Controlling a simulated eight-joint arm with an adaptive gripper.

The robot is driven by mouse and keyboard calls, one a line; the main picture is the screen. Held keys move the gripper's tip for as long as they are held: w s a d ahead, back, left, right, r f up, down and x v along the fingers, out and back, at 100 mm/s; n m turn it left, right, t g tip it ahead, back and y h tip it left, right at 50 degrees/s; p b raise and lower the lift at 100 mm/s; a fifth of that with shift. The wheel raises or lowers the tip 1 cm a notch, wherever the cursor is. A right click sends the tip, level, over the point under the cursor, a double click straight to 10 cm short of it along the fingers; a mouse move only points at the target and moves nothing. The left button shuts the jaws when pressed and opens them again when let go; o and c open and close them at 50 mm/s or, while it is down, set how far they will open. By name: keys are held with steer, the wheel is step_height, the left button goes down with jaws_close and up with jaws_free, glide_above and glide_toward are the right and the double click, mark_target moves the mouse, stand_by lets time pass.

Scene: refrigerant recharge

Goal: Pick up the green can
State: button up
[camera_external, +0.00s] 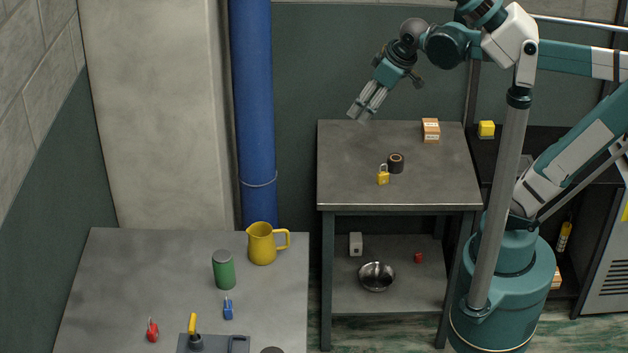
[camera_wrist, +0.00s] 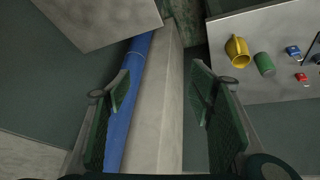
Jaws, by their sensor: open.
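The green can (camera_external: 223,270) stands upright on the grey table at the lower left, just left of a yellow pitcher. In the wrist view the can (camera_wrist: 264,64) shows at the upper right, beyond my right finger. My gripper (camera_external: 363,108) is high above the left edge of the workbench at the back, far from the can. In the wrist view my gripper (camera_wrist: 160,110) has its fingers wide apart with nothing between them.
The yellow pitcher (camera_external: 262,244), blue padlock (camera_external: 228,308) and red padlock (camera_external: 152,330) share the grey table (camera_external: 130,265). A blue pipe (camera_external: 254,120) rises behind it. The workbench (camera_external: 350,160) carries a yellow padlock (camera_external: 383,176), black tape roll (camera_external: 396,163) and small box (camera_external: 431,130).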

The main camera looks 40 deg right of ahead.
steer(key=w+a+r+n+g, duration=0.2)
steer(key=w+a+n, duration=0.35)
steer(key=a, duration=0.65)
steer(key=n+g+h+p, duration=0.1)
steer(key=n+g+p, duration=0.15)
steer(key=n, duration=0.75)
glide_above(222, 256)
step_height(222, 256, down, 7)
steer(key=shift+g, duration=0.45)
step_height(222, 256, down, 24)
steer(key=shift+w+f, duration=0.1)
steer(key=shift+f, duration=0.25)
steer(key=shift+f, duration=0.1)
steer(key=shift+f, duration=1.2)
steer(key=shift+f, duration=0.1)
